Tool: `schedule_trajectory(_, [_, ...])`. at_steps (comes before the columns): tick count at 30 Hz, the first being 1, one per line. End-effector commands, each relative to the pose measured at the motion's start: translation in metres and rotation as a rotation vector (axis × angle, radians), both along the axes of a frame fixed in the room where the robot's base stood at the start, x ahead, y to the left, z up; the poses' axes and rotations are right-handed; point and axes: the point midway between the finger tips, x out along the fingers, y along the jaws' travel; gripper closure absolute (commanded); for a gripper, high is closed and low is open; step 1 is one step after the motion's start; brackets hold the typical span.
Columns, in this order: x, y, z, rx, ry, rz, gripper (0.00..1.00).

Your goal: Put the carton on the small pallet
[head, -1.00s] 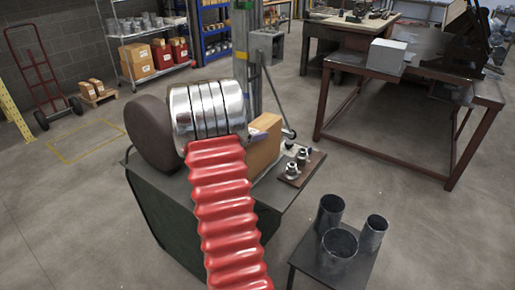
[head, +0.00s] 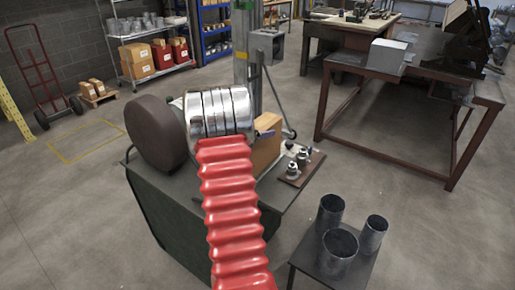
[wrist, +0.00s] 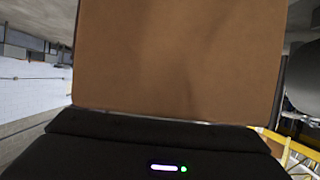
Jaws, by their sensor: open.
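The tan carton (head: 266,152) stands on the dark green bench, partly hidden behind my red-sleeved arm and its silver rings. In the wrist view its brown face (wrist: 178,55) fills most of the picture, very close in front of my gripper. My gripper (wrist: 165,135) shows there as a black body with a small light along the bottom. It is open; I cannot tell whether it touches the carton. In the head view it is hidden behind my arm. The small wooden pallet (head: 99,101) lies on the floor at the far left with small boxes on it.
The bench (head: 165,205) also carries a large dark brown round part (head: 158,135) and a board with metal fittings (head: 297,170). A small table (head: 310,262) with several metal tubes stands at the right. A red hand truck (head: 38,75) stands left of the pallet. Open floor lies between.

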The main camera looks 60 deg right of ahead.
Motion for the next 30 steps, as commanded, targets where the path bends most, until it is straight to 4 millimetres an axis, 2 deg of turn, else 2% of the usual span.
schedule_trajectory(4, [-0.0002, 0.0000, 0.0000, 0.000, 0.000, 0.000, 0.12])
schedule_trajectory(30, [-0.0007, 0.0000, -0.0002, 0.000, 0.000, -0.001, 0.73])
